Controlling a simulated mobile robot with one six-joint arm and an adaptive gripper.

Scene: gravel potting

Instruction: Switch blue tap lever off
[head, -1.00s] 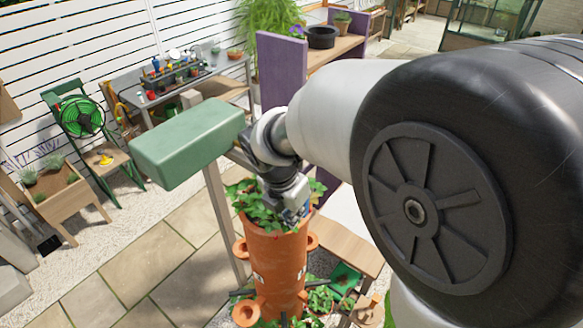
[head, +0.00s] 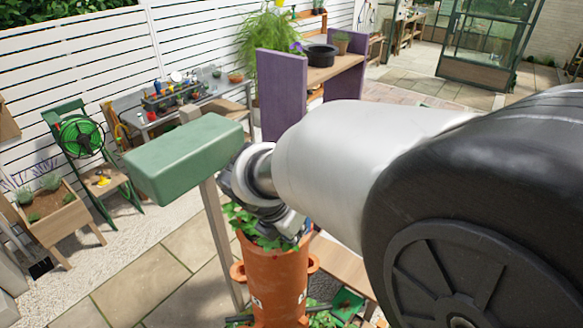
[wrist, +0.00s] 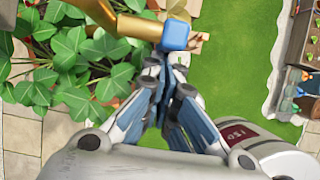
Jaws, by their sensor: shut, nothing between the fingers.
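The blue tap lever (wrist: 173,36) shows in the wrist view at the top middle, on a brass tap (wrist: 118,22) that runs in from the upper left. My gripper (wrist: 165,66) is shut and empty, with its fingertips just below the lever in the picture. I cannot tell whether they touch it. In the head view my wrist is over the leafy top of a tall terracotta planter (head: 275,275). The fingertips, the tap and the lever cannot be made out there.
Broad green leaves (wrist: 75,60) crowd the left of the wrist view, close to the tap. A green box-shaped block (head: 183,158) on a post stands left of my wrist in the head view. A purple-sided shelf (head: 284,98) stands behind. Paving (head: 135,285) lies open at the lower left.

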